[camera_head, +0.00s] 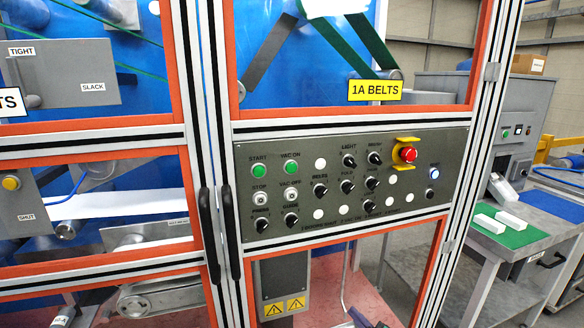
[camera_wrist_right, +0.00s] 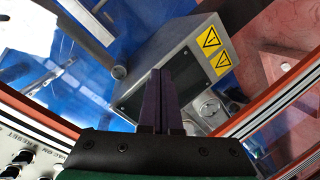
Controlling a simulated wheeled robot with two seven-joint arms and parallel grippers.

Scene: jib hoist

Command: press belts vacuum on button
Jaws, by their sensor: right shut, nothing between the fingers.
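The green VAC ON button (camera_head: 291,168) is on the grey control panel (camera_head: 340,222), right of the green START button (camera_head: 258,170) and above the VAC OFF button (camera_head: 291,195). The BELTS label sits above a black knob (camera_head: 320,190) to its right. My right gripper (camera_wrist_right: 161,75) has its two dark fingers together and empty in the right wrist view, pointing towards a grey box (camera_wrist_right: 165,80) with yellow warning labels. It is not touching the VAC ON button. In the head view only a dark shape shows low at the bottom edge. My left gripper is not in view.
Several black knobs, white caps and a red emergency stop (camera_head: 407,154) with a yellow guard share the panel. Black door handles (camera_head: 208,235) stand out left of it. Orange-edged frames surround it. A grey bench (camera_head: 520,235) stands at the right.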

